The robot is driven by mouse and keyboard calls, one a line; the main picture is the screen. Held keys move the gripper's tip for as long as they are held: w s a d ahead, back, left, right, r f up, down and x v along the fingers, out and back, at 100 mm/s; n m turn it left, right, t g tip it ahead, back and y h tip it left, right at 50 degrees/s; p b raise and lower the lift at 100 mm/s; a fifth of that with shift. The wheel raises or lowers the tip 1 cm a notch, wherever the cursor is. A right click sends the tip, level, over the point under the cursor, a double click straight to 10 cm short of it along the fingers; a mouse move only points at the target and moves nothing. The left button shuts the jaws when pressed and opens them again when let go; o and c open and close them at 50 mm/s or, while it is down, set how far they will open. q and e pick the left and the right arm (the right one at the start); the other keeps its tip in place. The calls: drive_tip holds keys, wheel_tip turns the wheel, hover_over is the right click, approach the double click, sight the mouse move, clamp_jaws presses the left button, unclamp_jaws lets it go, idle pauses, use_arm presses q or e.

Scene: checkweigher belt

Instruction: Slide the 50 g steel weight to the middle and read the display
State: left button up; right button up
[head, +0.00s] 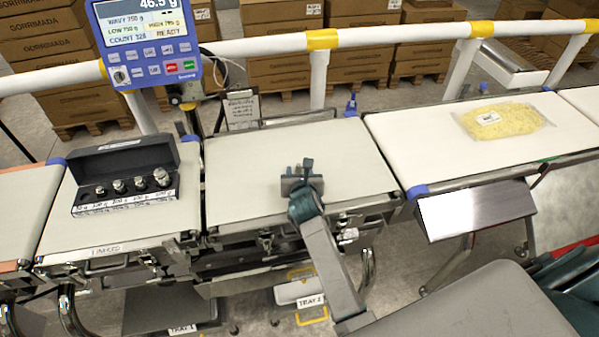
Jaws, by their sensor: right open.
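The weighing belt (245,165) is the pale middle section. My right gripper (299,172) is open over the middle of this belt, with its arm reaching in from the lower right. I cannot make out a separate steel weight on the belt; the gripper hides the surface there. An open dark case (125,160) with several steel weights (161,177) sits on the left belt. My left gripper is not in view.
A bag of yellow food (503,120) lies on the right belt (400,135). A white guard rail (390,37) runs behind the belts. A sloped metal plate (476,209) stands in front of the right belt. The weighing belt's left half is clear.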

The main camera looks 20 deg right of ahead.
drive_tip(key=shift+s+a+r+p, duration=0.1)
drive_tip(key=shift+s+r+p, duration=0.15)
drive_tip(key=shift+s+p, duration=0.15)
drive_tip(key=p+v, duration=0.4)
drive_tip(key=v, duration=0.1)
drive_tip(key=shift+s+r, duration=0.25)
drive_tip(key=shift+s, duration=0.1)
drive_tip(key=shift+s+a+p, duration=0.2)
drive_tip(key=shift+s+p, duration=0.1)
drive_tip(key=shift+s, duration=0.1)
